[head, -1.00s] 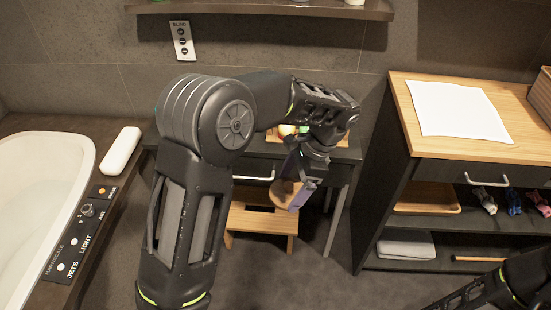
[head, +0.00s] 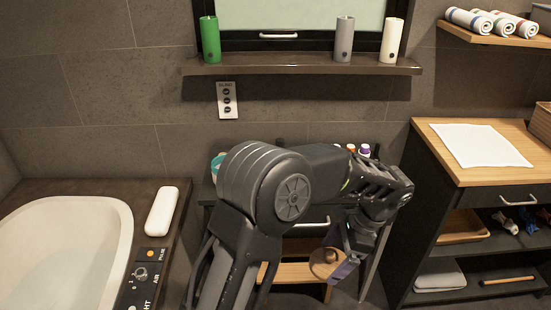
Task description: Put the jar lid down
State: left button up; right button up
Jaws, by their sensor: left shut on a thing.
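The jar lid (head: 322,264) is a round, tan, wood-coloured disc low in the middle of the head view. My left gripper (head: 341,262) points down and is shut on the lid, holding it in the air in front of the dark vanity table. The lid is seen over the wooden stool (head: 292,273) behind it. My left arm hides much of the vanity top, and I cannot make out a jar. My right gripper is not in view.
Small bottles (head: 364,150) and a teal item (head: 217,166) stand on the vanity behind my arm. A wood-topped cabinet (head: 440,131) with a white cloth (head: 480,146) is at right. A bathtub (head: 62,250) is at left. A shelf (head: 275,67) holds candles above.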

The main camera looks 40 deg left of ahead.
pick_arm(q)
jog(key=shift+w, duration=0.1)
jog(key=shift+a+f+b, duration=0.25)
jog(key=shift+a+f, duration=0.05)
jog(key=shift+f, duration=0.35)
jog(key=shift+a+f+b, duration=0.2)
jog(key=shift+a+f, duration=0.1)
jog(key=shift+f, duration=0.3)
jog(key=w+a+r+m+t, duration=0.1)
jog(key=w+a+r+m, duration=0.1)
jog(key=w, duration=0.4)
jog(key=w+a+r+m+t+b, duration=0.1)
jog(key=w+a+r+m, duration=0.1)
jog(key=w, duration=0.5)
jog(key=w+a+r+m+t+b, duration=0.1)
jog(key=w+a+r+m, duration=0.1)
jog(key=w+m, duration=0.4)
jog(key=shift+w+a+r+t+y, duration=0.3)
jog(key=shift+a+r+t, duration=0.1)
jog(key=shift+a, duration=0.35)
jog(key=shift+m, duration=0.5)
